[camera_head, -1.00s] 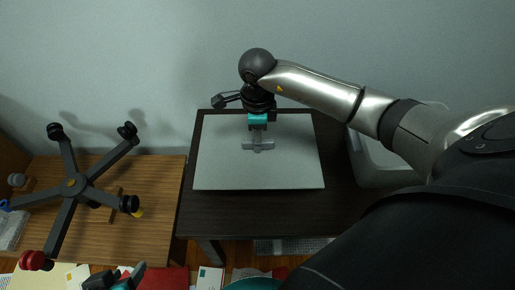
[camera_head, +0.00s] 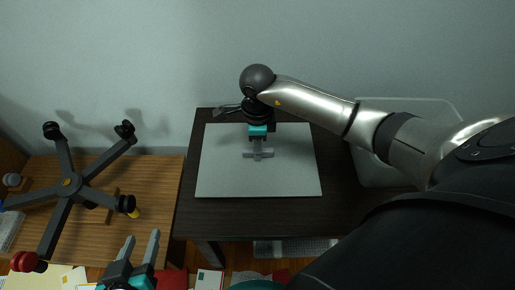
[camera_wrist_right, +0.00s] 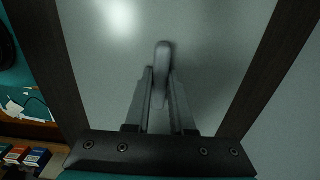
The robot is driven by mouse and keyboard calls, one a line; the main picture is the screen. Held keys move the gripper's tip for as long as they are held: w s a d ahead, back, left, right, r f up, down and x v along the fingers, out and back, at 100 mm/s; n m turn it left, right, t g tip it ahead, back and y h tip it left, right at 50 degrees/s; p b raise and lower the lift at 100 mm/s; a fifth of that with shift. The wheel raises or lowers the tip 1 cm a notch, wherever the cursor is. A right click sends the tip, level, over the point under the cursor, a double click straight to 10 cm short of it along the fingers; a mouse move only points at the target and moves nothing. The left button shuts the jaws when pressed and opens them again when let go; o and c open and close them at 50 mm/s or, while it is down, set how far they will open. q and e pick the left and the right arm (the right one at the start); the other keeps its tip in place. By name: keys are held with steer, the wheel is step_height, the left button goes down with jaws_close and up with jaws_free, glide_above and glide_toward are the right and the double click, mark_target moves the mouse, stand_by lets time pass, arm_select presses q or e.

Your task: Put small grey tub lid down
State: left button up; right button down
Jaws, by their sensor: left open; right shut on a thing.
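The small grey tub lid (camera_head: 225,170) is a flat, pale grey rectangle over the dark table, roughly level. My right gripper (camera_head: 258,153) is shut on the grey handle at its middle. In the right wrist view, the two fingers (camera_wrist_right: 160,85) close around the handle (camera_wrist_right: 163,52), and the lid (camera_wrist_right: 215,50) spreads behind them. I cannot tell whether the lid touches the table top. My left gripper (camera_head: 142,243) is open and empty at the lower left, away from the lid.
The dark table (camera_head: 250,220) shows around the lid, with bare top in front. A pale tub (camera_head: 375,170) stands at the right, partly behind my right arm. A wooden table (camera_head: 150,220) at the left bears a dark five-armed wheeled base (camera_head: 70,185).

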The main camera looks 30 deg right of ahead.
steer(key=shift+f, duration=0.15)
steer(key=c, duration=0.8)
jaws_free()
steer(key=shift+o, duration=0.2)
